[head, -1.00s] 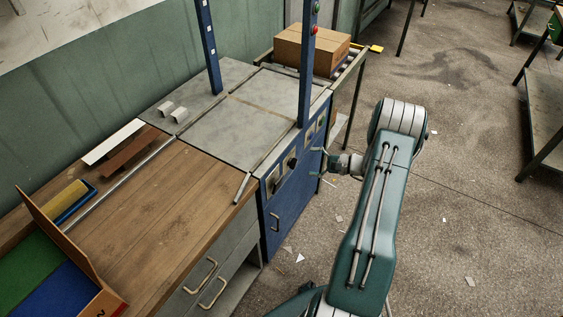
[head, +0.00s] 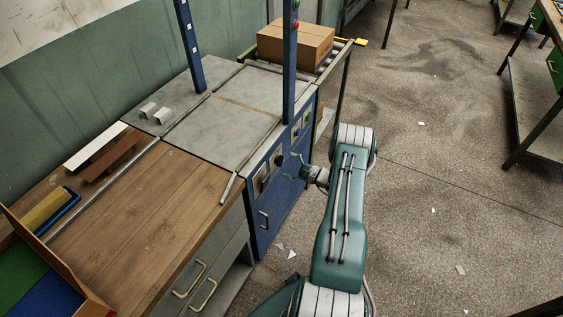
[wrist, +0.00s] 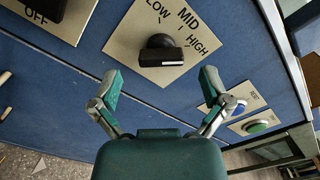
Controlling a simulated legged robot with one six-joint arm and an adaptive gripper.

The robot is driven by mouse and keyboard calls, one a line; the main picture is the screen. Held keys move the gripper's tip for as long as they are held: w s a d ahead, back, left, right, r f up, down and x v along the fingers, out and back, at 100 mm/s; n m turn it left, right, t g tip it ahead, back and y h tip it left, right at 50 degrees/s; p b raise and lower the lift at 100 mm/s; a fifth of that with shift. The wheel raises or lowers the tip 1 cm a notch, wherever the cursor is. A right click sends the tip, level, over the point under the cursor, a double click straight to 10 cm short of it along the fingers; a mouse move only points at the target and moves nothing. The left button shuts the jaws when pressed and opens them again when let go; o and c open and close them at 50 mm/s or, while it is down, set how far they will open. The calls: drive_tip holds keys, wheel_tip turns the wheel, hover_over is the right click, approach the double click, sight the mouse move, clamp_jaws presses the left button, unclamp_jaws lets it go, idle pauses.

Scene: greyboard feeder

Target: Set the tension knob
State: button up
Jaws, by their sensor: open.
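The tension knob (wrist: 160,52) is a black knob on a cream plate (wrist: 128,40) marked LOW, MID and HIGH, on the blue machine front. Its white line points to the right, toward HIGH, in the wrist view. My gripper (wrist: 158,88) is open, with its two green fingertips apart in front of the knob, one toward each side. The knob is not between the pads; a gap of plate shows. In the head view my gripper (head: 294,170) is beside the machine's front panel, and the knob (head: 280,160) shows as a small dark spot.
Another plate marked OFF with a dark switch (wrist: 45,8) lies to the left. A green button (wrist: 257,127) and another button sit to the right. A cardboard box (head: 296,42) stands behind; floor at right is open.

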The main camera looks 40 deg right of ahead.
sight(279, 160)
drive_tip(key=shift+x, duration=1.4)
drive_tip(key=c, duration=1.2)
